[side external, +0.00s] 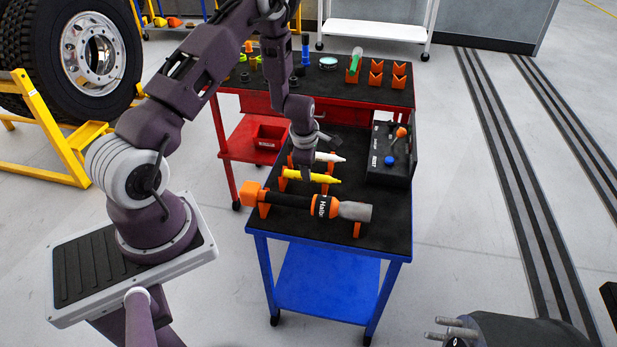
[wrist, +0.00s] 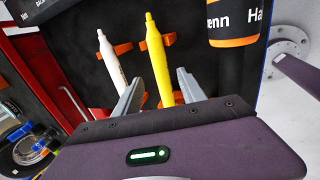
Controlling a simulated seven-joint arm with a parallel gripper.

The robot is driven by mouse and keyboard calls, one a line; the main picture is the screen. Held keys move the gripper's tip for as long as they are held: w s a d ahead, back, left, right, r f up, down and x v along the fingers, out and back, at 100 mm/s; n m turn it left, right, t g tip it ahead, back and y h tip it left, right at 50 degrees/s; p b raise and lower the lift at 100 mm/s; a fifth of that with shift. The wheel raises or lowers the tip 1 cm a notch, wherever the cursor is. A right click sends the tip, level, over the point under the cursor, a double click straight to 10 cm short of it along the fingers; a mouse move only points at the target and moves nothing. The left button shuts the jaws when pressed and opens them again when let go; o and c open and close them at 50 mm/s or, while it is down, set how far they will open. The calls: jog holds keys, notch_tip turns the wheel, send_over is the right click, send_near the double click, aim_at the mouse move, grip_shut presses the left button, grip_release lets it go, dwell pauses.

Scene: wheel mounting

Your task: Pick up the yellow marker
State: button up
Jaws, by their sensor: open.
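The yellow marker (side external: 322,178) rests across orange holders on the black top of the blue cart (side external: 395,242). In the wrist view, the yellow marker (wrist: 158,55) lies between the two fingers of my gripper (wrist: 160,77), which is open. My gripper (side external: 304,170) is right over the marker in the side view. I cannot tell whether the fingers reach down beside it or touch it. The marker's lower end is partly hidden by my gripper's body in the wrist view.
A white marker (side external: 331,157) lies parallel beside the yellow one, close to my left finger in the wrist view. A black box (side external: 388,165) stands at the cart's right. A red cart (side external: 230,140) stands behind.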

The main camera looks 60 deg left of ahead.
jog(key=x, duration=0.4)
jog(key=shift+s, duration=0.2)
grip_shut()
jog(key=shift+r, duration=0.15)
notch_tip(320, 180, up, 10)
jog(key=c, duration=0.9)
grip_release()
grip_shut()
